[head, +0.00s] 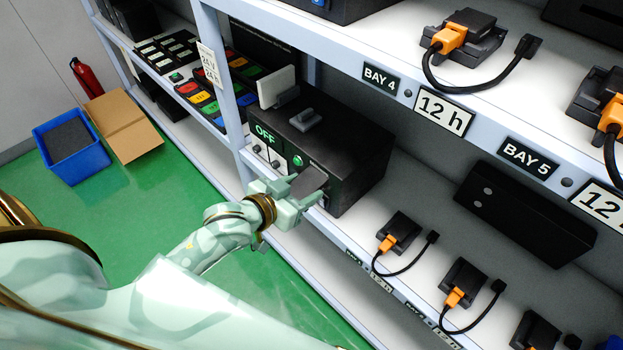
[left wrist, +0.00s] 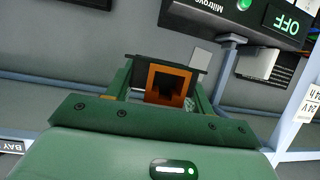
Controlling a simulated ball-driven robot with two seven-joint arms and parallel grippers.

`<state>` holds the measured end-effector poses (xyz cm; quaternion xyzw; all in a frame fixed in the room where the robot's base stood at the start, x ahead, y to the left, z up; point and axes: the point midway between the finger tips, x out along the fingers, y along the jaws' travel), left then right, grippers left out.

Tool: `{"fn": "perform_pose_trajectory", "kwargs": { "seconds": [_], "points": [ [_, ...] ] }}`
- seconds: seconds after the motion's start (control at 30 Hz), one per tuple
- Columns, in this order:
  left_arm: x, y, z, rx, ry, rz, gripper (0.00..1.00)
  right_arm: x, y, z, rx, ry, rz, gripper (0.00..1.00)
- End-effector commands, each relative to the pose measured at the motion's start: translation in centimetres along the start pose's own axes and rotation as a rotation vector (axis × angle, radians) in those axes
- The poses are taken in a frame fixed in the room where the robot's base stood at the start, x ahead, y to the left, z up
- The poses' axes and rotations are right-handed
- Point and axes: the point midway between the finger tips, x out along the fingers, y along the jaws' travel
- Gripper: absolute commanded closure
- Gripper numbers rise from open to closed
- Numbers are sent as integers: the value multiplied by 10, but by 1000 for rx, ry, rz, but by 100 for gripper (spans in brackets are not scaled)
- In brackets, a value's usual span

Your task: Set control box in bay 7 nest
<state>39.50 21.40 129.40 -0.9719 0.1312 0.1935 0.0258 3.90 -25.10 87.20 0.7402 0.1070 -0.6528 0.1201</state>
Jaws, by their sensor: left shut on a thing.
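My left gripper (head: 297,196) is in front of the upright's right side, by the front of the large black unit. It is shut on a small dark box (head: 309,181), which I take to be the control box. In the left wrist view this box shows a black plate and an orange, square-rimmed part (left wrist: 166,84) between the fingers. No bay 7 label can be read, so I cannot tell which nest is bay 7. My right gripper is not in view.
The black unit (head: 335,150) with a green OFF display stands close behind my gripper. Dark devices with orange plugs and cables (head: 400,232) fill the lower shelf to the right. Labels BAY 4 (head: 381,78) and BAY 5 (head: 524,154) mark the upper shelf edge. A blue bin (head: 88,168) stands on the floor.

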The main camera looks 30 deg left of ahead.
Motion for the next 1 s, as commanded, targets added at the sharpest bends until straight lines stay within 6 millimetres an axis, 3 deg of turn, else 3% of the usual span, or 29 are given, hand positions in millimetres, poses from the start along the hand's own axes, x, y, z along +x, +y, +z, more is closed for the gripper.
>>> {"fn": "perform_pose_trajectory", "kwargs": {
  "seconds": [0.13, 0.53, 1.0],
  "points": [
    [-10, -1, 4, 2, 1, 0, 74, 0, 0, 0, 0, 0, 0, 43],
    [-16, -1, 6, 1, 1, 0, 74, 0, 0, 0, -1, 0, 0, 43],
    [-66, -5, 27, 1, 0, 0, 74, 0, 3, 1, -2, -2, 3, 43]
  ]
}}
